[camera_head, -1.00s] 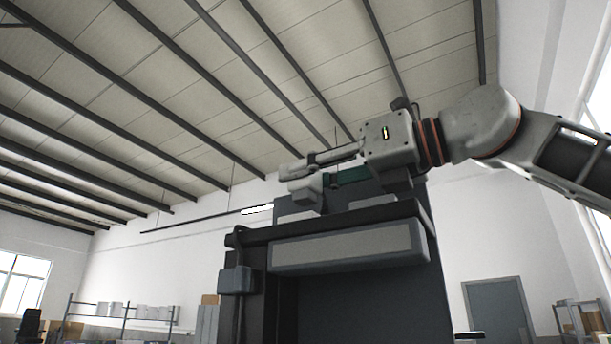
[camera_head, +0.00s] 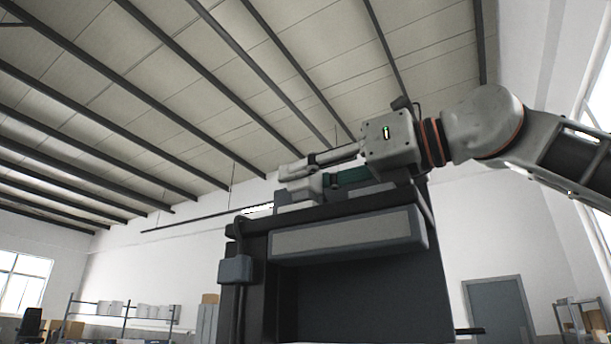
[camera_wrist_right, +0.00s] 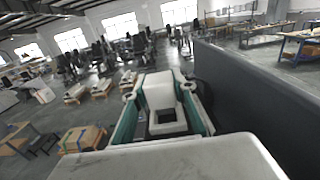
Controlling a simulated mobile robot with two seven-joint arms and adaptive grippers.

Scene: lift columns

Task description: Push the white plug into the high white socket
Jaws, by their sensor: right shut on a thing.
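My right gripper (camera_head: 291,178) reaches in from the right above the top of a dark cabinet and points left. It also shows in the right wrist view (camera_wrist_right: 160,104), with teal fingers on both sides of a pale block. I take this block to be the white plug (camera_wrist_right: 158,88); the gripper is shut on it. In the head view the plug cannot be told apart from the pale fingertips. I cannot make out the high white socket for certain in either view. My left gripper is not in view.
The dark cabinet (camera_head: 360,290) stands close under the gripper, with a light grey panel (camera_head: 345,238) on its upper front and a small grey box (camera_head: 235,269) on its left side. Shelves stand far behind. The space left of the gripper looks clear.

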